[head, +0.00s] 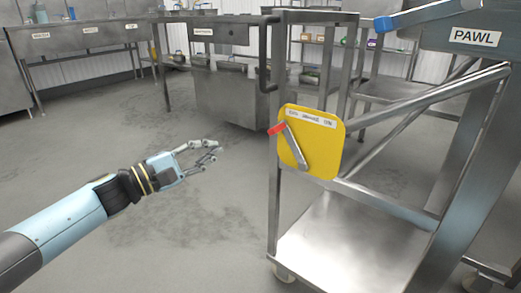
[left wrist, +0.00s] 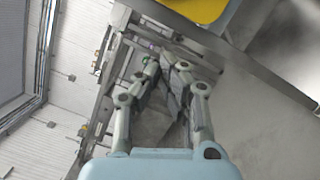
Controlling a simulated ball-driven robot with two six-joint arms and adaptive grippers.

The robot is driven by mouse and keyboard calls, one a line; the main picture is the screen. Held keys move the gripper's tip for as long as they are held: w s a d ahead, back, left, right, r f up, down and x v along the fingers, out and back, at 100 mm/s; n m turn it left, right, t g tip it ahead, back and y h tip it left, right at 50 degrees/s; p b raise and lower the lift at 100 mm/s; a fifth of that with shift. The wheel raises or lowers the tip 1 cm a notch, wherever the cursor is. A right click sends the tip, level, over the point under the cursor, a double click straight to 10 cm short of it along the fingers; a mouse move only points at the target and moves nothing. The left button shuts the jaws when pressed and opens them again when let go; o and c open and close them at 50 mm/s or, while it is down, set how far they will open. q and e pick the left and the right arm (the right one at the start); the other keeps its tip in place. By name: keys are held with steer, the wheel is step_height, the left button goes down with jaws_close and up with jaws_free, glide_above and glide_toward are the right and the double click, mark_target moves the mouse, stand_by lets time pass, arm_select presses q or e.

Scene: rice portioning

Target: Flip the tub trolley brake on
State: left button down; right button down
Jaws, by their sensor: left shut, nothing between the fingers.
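The tub trolley (head: 350,240) stands at the right in the head view, a steel frame with a low shelf and casters. A yellow brake plate (head: 325,155) is fixed to its near left post. On the plate is a grey brake lever (head: 295,148) with a red tip (head: 277,128), slanting up to the left. A label on the plate is too small to read surely. My left gripper (head: 217,150) is shut and empty, left of the plate and apart from it. In the left wrist view the fingers (left wrist: 165,65) meet, and a yellow edge (left wrist: 200,8) shows at the top. My right gripper is out of view.
A steel unit labelled PAWL (head: 476,38) with a blue-ended handle (head: 385,24) stands at the upper right. Steel benches (head: 75,45) line the back left. A steel table with a bin (head: 232,95) stands behind. The grey floor between is clear.

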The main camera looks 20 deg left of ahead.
arm_select(q)
steer(key=shift+w, duration=0.1)
stand_by(0.3)
glide_toward(277, 123)
steer(key=x, duration=0.4)
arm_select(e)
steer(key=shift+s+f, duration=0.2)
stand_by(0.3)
arm_select(q)
steer(key=shift+r, duration=0.1)
